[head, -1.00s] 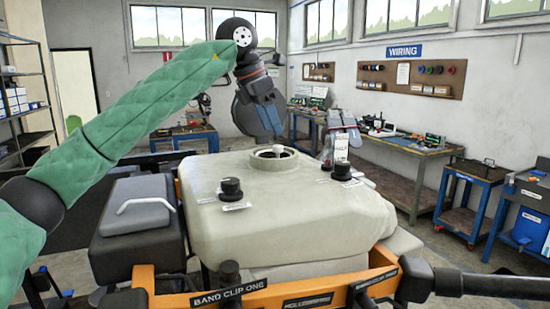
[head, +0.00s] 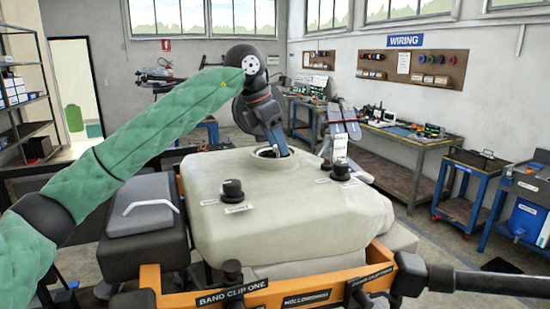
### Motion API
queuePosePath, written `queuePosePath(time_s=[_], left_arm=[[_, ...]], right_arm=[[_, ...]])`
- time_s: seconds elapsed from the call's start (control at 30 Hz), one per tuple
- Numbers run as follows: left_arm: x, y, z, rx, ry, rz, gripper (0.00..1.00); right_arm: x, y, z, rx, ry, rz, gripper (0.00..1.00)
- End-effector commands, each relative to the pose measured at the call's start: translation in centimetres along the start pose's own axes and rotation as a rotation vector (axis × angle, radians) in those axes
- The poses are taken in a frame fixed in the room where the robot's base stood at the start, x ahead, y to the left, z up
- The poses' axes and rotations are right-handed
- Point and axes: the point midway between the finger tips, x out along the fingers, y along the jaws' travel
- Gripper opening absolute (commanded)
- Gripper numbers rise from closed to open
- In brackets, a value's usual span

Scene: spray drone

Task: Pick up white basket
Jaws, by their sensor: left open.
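The large off-white tank (head: 275,215) of the spray drone fills the middle of the head view. Its round filler opening (head: 261,155) is at the back of the tank's top. My left gripper (head: 281,149) points down into this opening from above, open, with its fingertips at or just inside the rim. The white basket is not clearly visible; the gripper and the rim cover the inside of the opening. I cannot tell whether the fingers touch anything there.
Black caps (head: 233,190) stand on the tank's top. A pale grey labelled object (head: 340,135) stands just right of the opening. An orange frame (head: 205,298) runs along the front. A workbench (head: 405,138) lines the right wall.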

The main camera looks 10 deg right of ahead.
Motion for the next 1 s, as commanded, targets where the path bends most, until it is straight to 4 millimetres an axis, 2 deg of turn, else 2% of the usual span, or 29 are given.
queuePosePath(time_s=[0.03, 0.2, 0.27, 0.3, 0.67, 0.77, 0.9, 1.0], left_arm=[[0.0, 0.0, 0.0, 0.000, 0.000, 0.000, 0.48], [0.0, 0.0, 0.0, 0.000, 0.000, 0.000, 0.15], [0.0, 0.0, 0.0, 0.000, 0.000, 0.000, 0.03], [0.0, 0.0, 0.0, 0.000, 0.000, 0.000, 0.00], [-0.5, 0.0, 0.2, 0.000, 0.000, 0.000, 0.00], [-1.6, 0.0, 0.7, 0.000, 0.000, 0.002, 0.00], [-4.2, 0.0, 1.8, 0.001, 0.000, 0.003, 0.00], [-4.5, -2.1, 3.0, 0.005, 0.000, 0.002, 0.00]], right_arm=[[0.0, 0.0, 0.0, 0.000, 0.000, 0.000, 0.36], [0.0, 0.1, 0.0, 0.000, 0.000, 0.000, 0.36], [0.0, 0.1, -0.1, 0.000, 0.000, 0.001, 0.36], [0.0, 0.1, -0.1, 0.000, 0.000, 0.001, 0.36], [-0.1, 0.3, -0.2, 0.000, 0.002, 0.003, 0.36], [-0.2, 0.3, -0.1, 0.000, 0.003, 0.002, 0.36], [-0.3, 0.1, 0.4, 0.000, 0.001, 0.001, 0.36], [0.7, 0.0, 1.5, 0.000, -0.016, 0.000, 0.36]])
